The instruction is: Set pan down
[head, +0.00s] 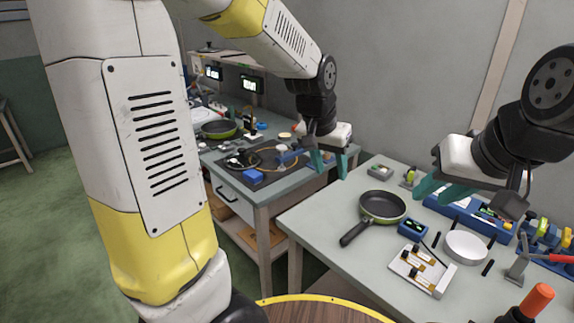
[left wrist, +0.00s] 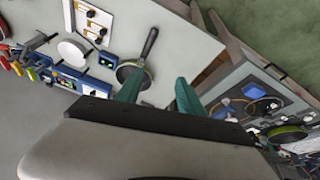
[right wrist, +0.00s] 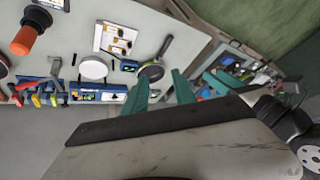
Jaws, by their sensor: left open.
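A dark frying pan (head: 382,206) with a green outer side rests flat on the grey table (head: 325,215). Its black handle points to the front left. My left gripper (head: 329,169) is open and empty, to the left of the pan and above the table's back left corner. My right gripper (head: 434,193) is open and empty, above and to the right of the pan. The pan also shows just beyond the fingers in the left wrist view (left wrist: 134,73) and in the right wrist view (right wrist: 151,72). Neither gripper touches it.
A white round dish (head: 465,247), a small blue meter (head: 412,228) and a white circuit board (head: 422,270) lie right of the pan. Blue tool trays line the back. Another bench (head: 245,195) at left holds a second pan (head: 219,129) and cables. The table's front left is clear.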

